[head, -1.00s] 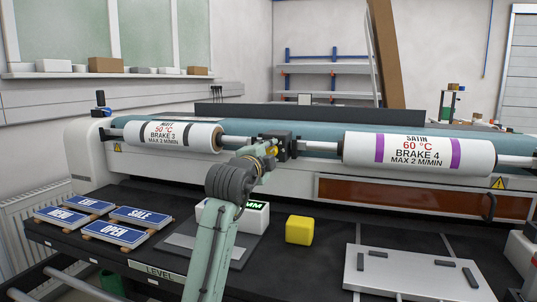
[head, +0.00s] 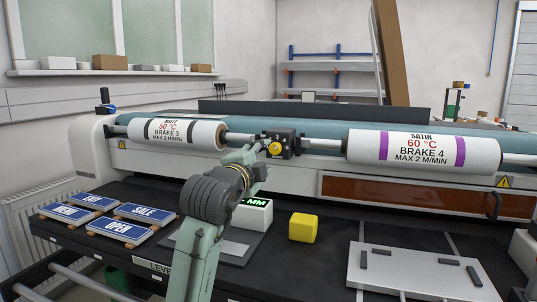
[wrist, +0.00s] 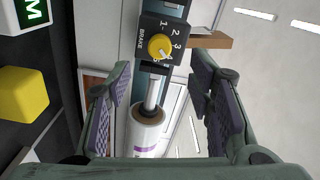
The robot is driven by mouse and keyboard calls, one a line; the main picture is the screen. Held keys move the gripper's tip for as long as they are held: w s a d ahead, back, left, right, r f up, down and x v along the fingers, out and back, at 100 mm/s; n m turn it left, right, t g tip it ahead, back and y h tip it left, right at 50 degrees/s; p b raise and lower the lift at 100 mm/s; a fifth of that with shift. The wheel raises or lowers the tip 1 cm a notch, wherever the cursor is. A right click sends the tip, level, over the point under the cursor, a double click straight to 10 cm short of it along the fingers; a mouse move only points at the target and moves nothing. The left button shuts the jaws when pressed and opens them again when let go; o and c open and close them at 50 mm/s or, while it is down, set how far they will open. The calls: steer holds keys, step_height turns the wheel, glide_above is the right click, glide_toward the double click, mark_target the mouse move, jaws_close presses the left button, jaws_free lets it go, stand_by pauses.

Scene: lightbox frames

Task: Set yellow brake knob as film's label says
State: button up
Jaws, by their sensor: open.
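The yellow brake knob (head: 275,148) sits on a black box between two film rolls. The wrist view shows the knob (wrist: 159,46) with a dial numbered around it; its light mark seems to point near 4, but it is small. The left roll (head: 177,133) reads MATT, 50 °C, BRAKE 3, MAX 2 M/MIN. The right roll (head: 424,151) reads SATIN, 60 °C, BRAKE 4, MAX 2 M/MIN. My gripper (wrist: 158,85) is open and empty, its fingers apart from the knob.
A yellow cube (head: 303,227) and a white box with a green display (head: 254,215) stand on the dark table. Sign boards (head: 118,231) lie at left, a metal plate (head: 425,272) at right. A laminator (head: 330,180) with steel shafts spans behind the knob.

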steer(key=v, duration=0.3)
steer(key=shift+s+a, duration=0.1)
steer(key=shift+s, duration=0.2)
